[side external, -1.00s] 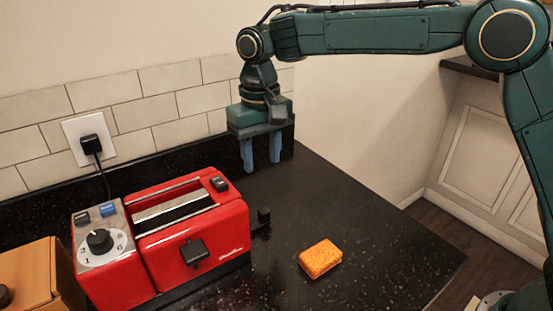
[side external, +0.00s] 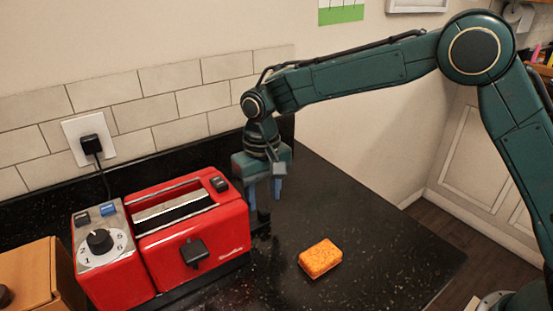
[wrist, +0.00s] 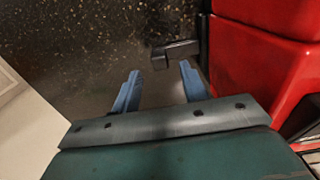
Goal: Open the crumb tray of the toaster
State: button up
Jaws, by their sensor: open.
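The red toaster (side external: 195,255) stands on the black counter at the left, with a dial panel on its left part. It fills the right side of the wrist view (wrist: 265,65). A dark handle (side external: 263,217) sticks out from its right end; in the wrist view this handle (wrist: 177,50) lies just ahead of my fingertips. I cannot tell whether it belongs to the crumb tray. My gripper (side external: 264,195) points down beside the toaster's right end. In the wrist view my gripper (wrist: 160,75) is open, its two blue fingers apart with nothing between them.
An orange sponge (side external: 320,258) lies on the counter to the right of the toaster. A cardboard box (side external: 35,278) stands at the left edge. A plug with a cord (side external: 91,145) is in the wall outlet. The counter (side external: 385,245) right of the sponge is clear.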

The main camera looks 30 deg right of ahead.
aim_at(264, 210)
jog(key=shift+f, duration=2)
grip_shut()
